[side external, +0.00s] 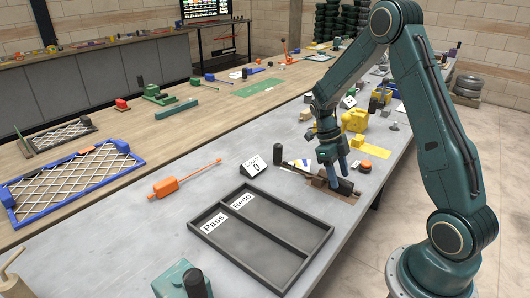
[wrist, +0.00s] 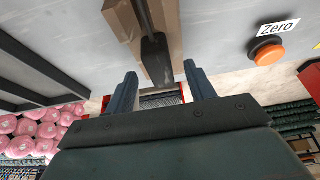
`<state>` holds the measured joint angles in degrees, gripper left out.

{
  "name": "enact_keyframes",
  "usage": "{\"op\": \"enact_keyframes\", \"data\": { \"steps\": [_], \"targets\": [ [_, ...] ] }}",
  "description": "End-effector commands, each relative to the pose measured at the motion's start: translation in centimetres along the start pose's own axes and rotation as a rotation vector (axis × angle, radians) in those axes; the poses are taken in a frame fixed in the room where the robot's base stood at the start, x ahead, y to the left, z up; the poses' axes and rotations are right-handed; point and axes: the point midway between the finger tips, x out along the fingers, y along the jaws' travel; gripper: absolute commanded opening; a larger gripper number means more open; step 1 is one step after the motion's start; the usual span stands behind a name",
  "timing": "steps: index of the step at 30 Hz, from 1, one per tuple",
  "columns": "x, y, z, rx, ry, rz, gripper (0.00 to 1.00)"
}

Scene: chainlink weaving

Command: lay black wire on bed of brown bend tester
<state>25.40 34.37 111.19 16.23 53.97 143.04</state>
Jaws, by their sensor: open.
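The brown bend tester (side external: 318,184) sits on the grey bench behind the tray. In the wrist view its brown bed (wrist: 122,22) runs up from the middle, with a dark lever-like part (wrist: 156,58) along it. My gripper (side external: 336,172) is low over the tester, pointing down. In the wrist view my gripper (wrist: 160,70) is open, its two fingers apart on either side of the dark part's end. I see nothing held between them. I cannot make out the black wire for certain; it may be hidden by the gripper or too thin to see.
A dark tray (side external: 262,235) marked Pass and Redo lies in front. A Count sign (side external: 253,168), an orange tool (side external: 180,184) and a black upright cylinder (side external: 278,152) stand left. An orange button (wrist: 268,51) labelled Zero is right of the tester. Yellow equipment (side external: 354,122) stands behind.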

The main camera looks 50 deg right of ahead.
Motion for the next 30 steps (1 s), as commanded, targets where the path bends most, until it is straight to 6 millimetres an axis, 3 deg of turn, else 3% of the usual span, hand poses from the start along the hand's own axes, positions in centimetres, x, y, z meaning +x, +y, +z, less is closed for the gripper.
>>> {"op": "enact_keyframes", "data": {
  "steps": [18,30],
  "targets": [
    [-9.8,0.0,0.1,0.000,-0.002,-0.003,0.54],
    [-11.4,0.0,0.0,0.000,0.000,0.000,0.54]
  ]
}}
